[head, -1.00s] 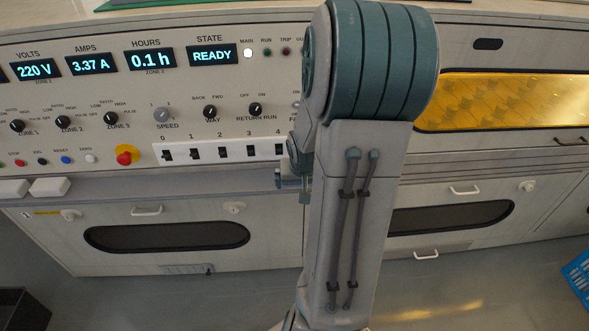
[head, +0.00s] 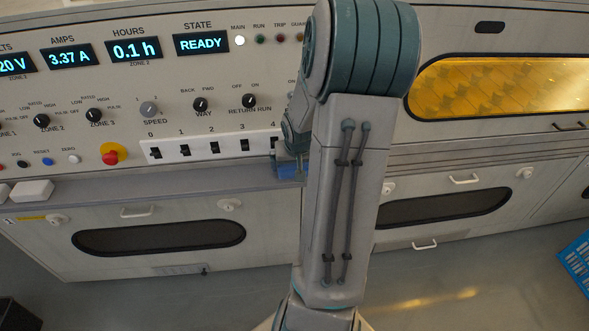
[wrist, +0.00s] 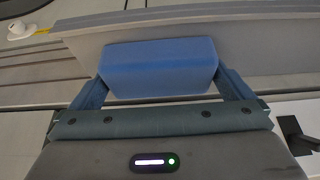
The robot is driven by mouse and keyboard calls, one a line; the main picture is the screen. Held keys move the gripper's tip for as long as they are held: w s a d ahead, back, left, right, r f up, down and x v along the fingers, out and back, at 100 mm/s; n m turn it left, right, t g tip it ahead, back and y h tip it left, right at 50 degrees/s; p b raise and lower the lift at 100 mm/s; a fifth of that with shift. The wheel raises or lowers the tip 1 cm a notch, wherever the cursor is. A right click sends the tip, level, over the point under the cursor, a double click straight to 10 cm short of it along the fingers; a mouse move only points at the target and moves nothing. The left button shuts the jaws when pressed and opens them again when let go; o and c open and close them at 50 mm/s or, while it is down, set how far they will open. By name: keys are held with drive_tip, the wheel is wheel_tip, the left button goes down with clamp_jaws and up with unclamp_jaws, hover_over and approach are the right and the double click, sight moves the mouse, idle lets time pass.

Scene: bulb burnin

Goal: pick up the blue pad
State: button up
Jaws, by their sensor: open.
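The blue pad (wrist: 158,66) is a block with bevelled edges in the wrist view, on the narrow grey ledge of the machine. My gripper (wrist: 158,82) is open, with one blue finger on each side of the pad. Whether the fingers touch it I cannot tell. In the head view a small part of the blue pad (head: 288,171) shows beside my arm, just below the switch row. My gripper's fingertips are mostly hidden there behind my arm.
The control panel with a white switch strip (head: 214,147) rises behind the ledge (head: 150,191). A red stop button (head: 113,154) and white blocks (head: 33,191) are to the left. A blue crate (head: 576,264) stands on the floor at the right.

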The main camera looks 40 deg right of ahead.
drive_tip(key=c, duration=0.6)
drive_tip(key=shift+r, duration=0.1)
drive_tip(key=shift+r+p, duration=0.3)
drive_tip(key=shift+r, duration=0.15)
wheel_tip(320, 180, up, 4)
drive_tip(key=shift+f+p, duration=0.1)
drive_tip(key=shift+p, duration=0.8)
drive_tip(key=s+d+r+p, duration=0.4)
drive_tip(key=s+d+r, duration=0.2)
drive_tip(key=s+d, duration=0.2)
drive_tip(key=shift+d, duration=0.2)
drive_tip(key=shift+o, duration=0.5)
drive_tip(key=shift+r, duration=0.1)
